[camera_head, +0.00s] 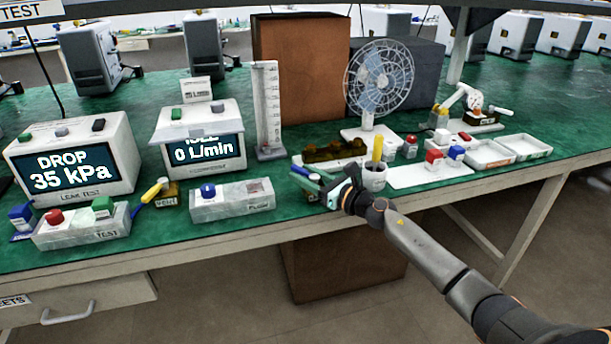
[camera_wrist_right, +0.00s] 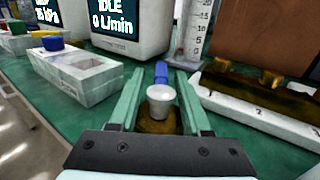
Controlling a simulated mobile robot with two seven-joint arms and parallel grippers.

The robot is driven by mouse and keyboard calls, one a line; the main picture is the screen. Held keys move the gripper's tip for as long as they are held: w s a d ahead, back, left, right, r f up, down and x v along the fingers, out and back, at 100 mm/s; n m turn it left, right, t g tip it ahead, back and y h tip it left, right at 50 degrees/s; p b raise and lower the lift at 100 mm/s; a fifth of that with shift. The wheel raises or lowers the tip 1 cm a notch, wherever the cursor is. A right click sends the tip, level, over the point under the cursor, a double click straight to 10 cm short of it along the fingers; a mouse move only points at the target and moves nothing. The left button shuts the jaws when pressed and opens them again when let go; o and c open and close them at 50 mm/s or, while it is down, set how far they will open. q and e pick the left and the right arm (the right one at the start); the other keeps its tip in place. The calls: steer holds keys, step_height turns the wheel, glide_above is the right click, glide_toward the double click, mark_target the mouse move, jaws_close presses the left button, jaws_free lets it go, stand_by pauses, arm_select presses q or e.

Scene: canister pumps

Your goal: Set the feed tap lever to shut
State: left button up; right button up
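A small brass tap body (camera_wrist_right: 157,127) with a pale round cap (camera_wrist_right: 161,100) sits between the fingers of my right gripper (camera_wrist_right: 161,78) in the wrist view. A blue lever end (camera_wrist_right: 161,72) shows beyond the cap, pointing away from the wrist. The green fingers are open, one on each side, with gaps to the cap and the lever. In the head view my right gripper (camera_head: 312,180) is at the bench's front edge and hides most of this tap. I cannot read a label on it. My left gripper is not in view.
A white flow box (camera_head: 232,200) is left of the gripper, and a second lever in yellow and blue (camera_head: 150,194) lies farther left.

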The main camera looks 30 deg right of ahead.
mark_target(318, 182)
steer(key=shift+s+d+f, duration=0.1)
steer(key=shift+s+d, duration=0.1)
steer(key=shift+s, duration=0.25)
steer(key=v, duration=0.5)
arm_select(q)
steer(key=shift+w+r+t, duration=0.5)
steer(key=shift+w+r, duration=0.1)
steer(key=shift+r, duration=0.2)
arm_select(e)
steer(key=v, duration=0.6)
steer(key=shift+s, duration=0.25)
